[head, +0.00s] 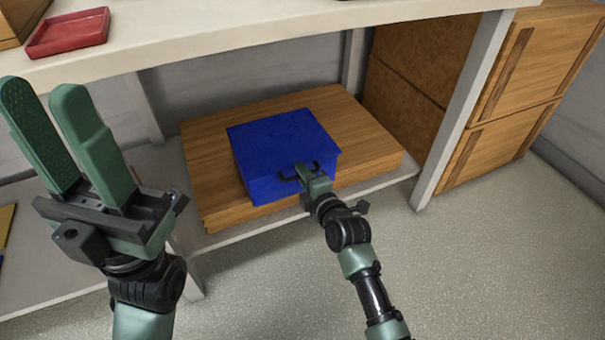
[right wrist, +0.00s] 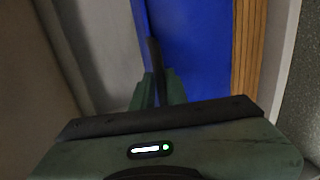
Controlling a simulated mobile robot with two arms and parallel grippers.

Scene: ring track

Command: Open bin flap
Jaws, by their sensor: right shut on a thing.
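The blue bin (head: 279,146) sits on a wooden board on the low shelf under the table. Its front flap (head: 268,188) looks closed, and a dark handle (head: 288,178) stands out from it. My right gripper (head: 306,172) is shut on the handle at the front of the bin. In the right wrist view the fingers (right wrist: 157,82) meet around the dark handle bar, with the blue face beyond. The fingers hide part of the handle. My left gripper (head: 44,92) is raised at the left, open and empty, with a gap between its fingers, far from the bin.
The wooden board (head: 375,150) lies on the shelf. The white table top (head: 250,28) is above the bin, with a red tray (head: 68,32) at its left. A table leg (head: 462,110) and wooden cabinets (head: 525,80) stand at the right. The floor (head: 470,270) in front is clear.

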